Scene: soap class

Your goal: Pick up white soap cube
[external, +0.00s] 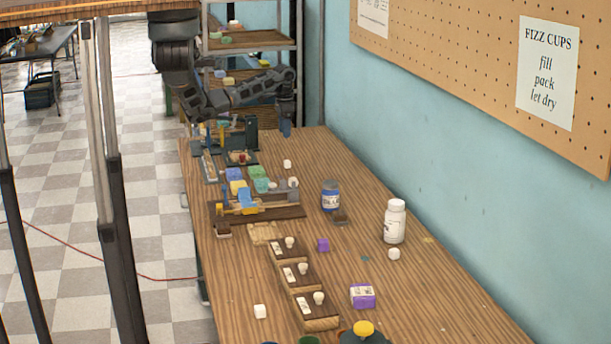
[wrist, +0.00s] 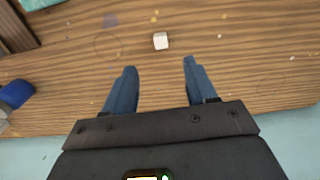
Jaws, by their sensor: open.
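A small white soap cube (wrist: 160,40) lies on the wooden table in the wrist view, just beyond my fingertips and centred between them. In the external view, a white cube (external: 287,164) on the far part of the table, just below my gripper, appears to be the same one. My gripper (external: 286,128) is at the far end of the table with blue fingers pointing down. The wrist view shows the gripper (wrist: 159,68) open, nothing between its fingers.
A blue jar (external: 331,195) and white bottle (external: 395,222) stand upright along the right side. A wooden rack (external: 284,212) with coloured blocks and tools occupies the left. The blue wall (external: 450,200) borders the table. The table around the near cube is mostly clear.

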